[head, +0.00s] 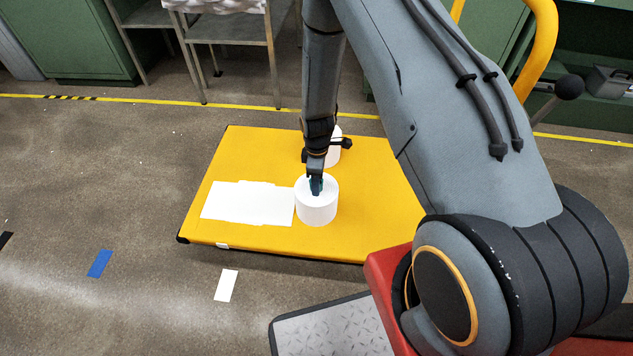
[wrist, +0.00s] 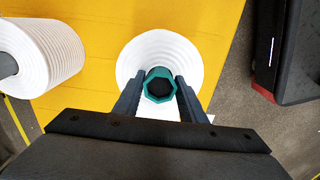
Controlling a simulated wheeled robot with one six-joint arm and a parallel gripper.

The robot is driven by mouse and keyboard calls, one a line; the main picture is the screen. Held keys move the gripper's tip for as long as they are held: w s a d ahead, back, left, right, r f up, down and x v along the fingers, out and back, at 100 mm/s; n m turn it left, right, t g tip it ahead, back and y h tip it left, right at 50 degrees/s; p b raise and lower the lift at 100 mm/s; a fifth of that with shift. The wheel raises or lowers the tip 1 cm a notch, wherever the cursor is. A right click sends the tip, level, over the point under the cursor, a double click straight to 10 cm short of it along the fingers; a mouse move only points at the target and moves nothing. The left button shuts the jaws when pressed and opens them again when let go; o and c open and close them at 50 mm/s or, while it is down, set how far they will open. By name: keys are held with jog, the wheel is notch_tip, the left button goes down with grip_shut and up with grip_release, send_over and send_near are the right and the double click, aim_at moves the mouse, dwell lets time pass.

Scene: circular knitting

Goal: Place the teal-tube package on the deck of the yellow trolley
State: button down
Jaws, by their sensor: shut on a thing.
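The teal-tube package is a white yarn roll (head: 317,208) with a teal tube (wrist: 159,86) in its middle. It is upright at the yellow trolley's deck (head: 260,155), just right of a white patch; I cannot tell whether its base touches the deck. My gripper (head: 316,184) points down at its top and is shut on the teal tube. In the wrist view the two fingers of my gripper (wrist: 160,95) are on either side of the tube, with the white yarn (wrist: 140,55) around it. The package's underside is hidden.
Another white package (head: 334,147) is on the deck behind my gripper; in the wrist view a white package with a dark core (wrist: 50,55) lies at left. A white patch (head: 248,204) marks the deck. The trolley's yellow handle (head: 541,45) rises at right.

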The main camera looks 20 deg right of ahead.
jog(key=c, duration=1.1)
grip_release()
jog(key=s+a+r+m+p, duration=0.1)
jog(key=a+r, duration=0.1)
jog(key=r, duration=1)
jog(key=s+a+r+m+p, duration=0.1)
jog(key=s+r+m, duration=0.1)
jog(key=r, duration=1)
jog(key=s+a+r+m, duration=0.1)
jog(key=s+r+m, duration=0.1)
jog(key=s+r, duration=0.5)
jog(key=s+a+r+m, duration=0.1)
jog(key=s+r+m, duration=0.2)
jog(key=s+r, duration=0.4)
jog(key=s+a+r+m, duration=0.1)
jog(key=s+r+m, duration=0.2)
jog(key=s+r, duration=0.4)
jog(key=shift+s+a+r+y, duration=0.1)
jog(key=shift+s+a+y, duration=0.1)
jog(key=shift+s, duration=0.35)
jog(key=shift+s+a+r+y, duration=0.1)
jog(key=shift+s+a, duration=0.1)
jog(key=shift+s, duration=0.3)
